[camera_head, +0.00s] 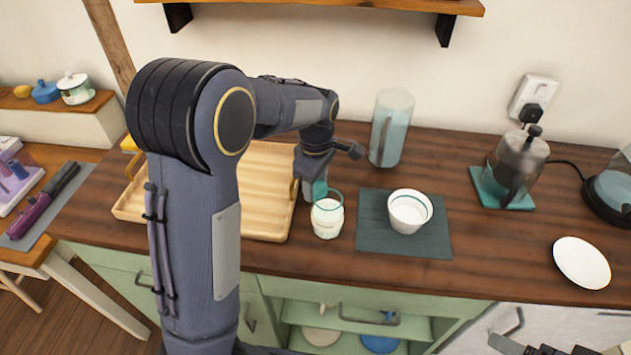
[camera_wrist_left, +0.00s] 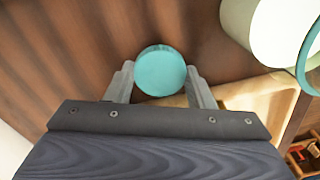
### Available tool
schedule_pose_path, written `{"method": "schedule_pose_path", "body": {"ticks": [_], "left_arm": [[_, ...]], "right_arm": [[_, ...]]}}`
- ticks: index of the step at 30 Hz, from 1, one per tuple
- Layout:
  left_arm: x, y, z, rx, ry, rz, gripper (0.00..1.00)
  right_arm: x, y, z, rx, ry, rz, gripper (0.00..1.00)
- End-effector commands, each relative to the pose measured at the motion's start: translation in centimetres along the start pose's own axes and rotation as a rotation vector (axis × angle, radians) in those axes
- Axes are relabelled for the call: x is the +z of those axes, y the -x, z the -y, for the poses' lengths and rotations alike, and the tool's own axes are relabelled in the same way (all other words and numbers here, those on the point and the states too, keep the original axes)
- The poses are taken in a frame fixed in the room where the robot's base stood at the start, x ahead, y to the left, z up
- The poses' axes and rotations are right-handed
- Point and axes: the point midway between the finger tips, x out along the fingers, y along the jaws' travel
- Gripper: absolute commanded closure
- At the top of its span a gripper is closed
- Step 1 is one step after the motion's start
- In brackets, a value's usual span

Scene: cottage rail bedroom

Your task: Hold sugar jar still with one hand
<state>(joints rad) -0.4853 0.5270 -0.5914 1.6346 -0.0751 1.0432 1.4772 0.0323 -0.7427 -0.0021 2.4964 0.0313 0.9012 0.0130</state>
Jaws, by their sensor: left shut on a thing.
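The sugar jar (camera_head: 327,218) appears to be the small clear jar with white contents and a teal rim, upright near the counter's front. A pale cylinder with a teal rim (camera_wrist_left: 268,28), likely this jar, shows at the upper right of the left wrist view. My left gripper (camera_head: 314,188) is low over the counter, just behind the jar. Its fingers are shut on a round teal piece (camera_wrist_left: 160,71); whether this belongs to the jar I cannot tell. Dark parts at the head view's bottom right edge may be my right gripper (camera_head: 545,348); its jaws are unclear.
A white bowl (camera_head: 410,211) stands on a dark mat (camera_head: 377,236) right of the jar. A wooden tray (camera_head: 262,205) lies left. A tall glass pitcher (camera_head: 391,127) stands behind. A coffee press (camera_head: 516,165) and a white plate (camera_head: 581,262) are farther right.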

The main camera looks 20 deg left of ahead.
Motion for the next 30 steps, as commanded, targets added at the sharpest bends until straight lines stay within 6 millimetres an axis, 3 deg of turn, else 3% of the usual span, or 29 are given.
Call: {"method": "schedule_pose_path", "body": {"ticks": [2,3,7,17,30], "left_arm": [[0.0,-0.4,0.0,-0.001,0.000,0.000,0.79],[0.0,-0.2,0.0,0.000,0.000,0.000,0.46],[0.0,-0.2,0.0,-0.001,0.000,0.000,0.30],[0.0,0.5,0.0,0.000,0.000,0.000,0.30],[0.0,9.1,-0.1,0.003,-0.001,0.000,0.30]], "right_arm": [[0.1,-0.1,-0.1,0.000,0.000,0.000,0.17],[0.0,-0.1,0.0,0.000,0.000,0.000,0.17],[0.0,-0.1,0.0,0.000,0.000,0.000,0.17],[-0.1,0.1,0.1,0.000,0.000,0.000,0.17],[-0.5,0.9,0.4,0.000,0.000,0.000,0.17]]}}
